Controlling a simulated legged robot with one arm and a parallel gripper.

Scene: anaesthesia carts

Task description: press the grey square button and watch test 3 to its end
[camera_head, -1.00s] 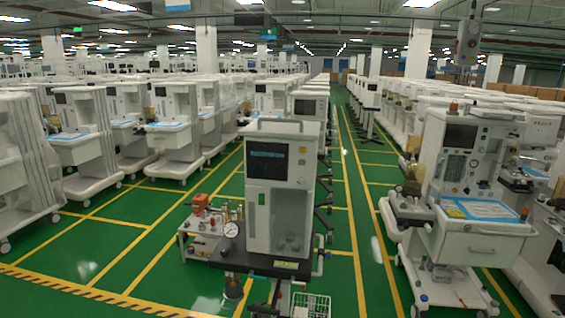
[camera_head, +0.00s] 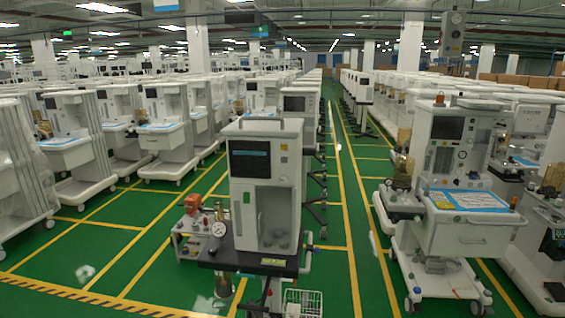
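A white anaesthesia cart (camera_head: 286,190) stands in the middle of the view, facing me. Its dark screen (camera_head: 249,159) at the upper left of the front shows a lit bluish line, too small to read. A small light square (camera_head: 246,198) sits below the screen; I cannot tell whether it is the grey button. A round gauge (camera_head: 219,229) is at the cart's lower left, above a dark base shelf (camera_head: 262,263). My gripper is not in view.
An orange-red device (camera_head: 193,204) on a small trolley stands just left of the cart. A white wire basket (camera_head: 302,303) hangs low in front. A larger cart with a blue-topped tray (camera_head: 470,200) stands at right. Green floor (camera_head: 342,225) with yellow lines is open between them.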

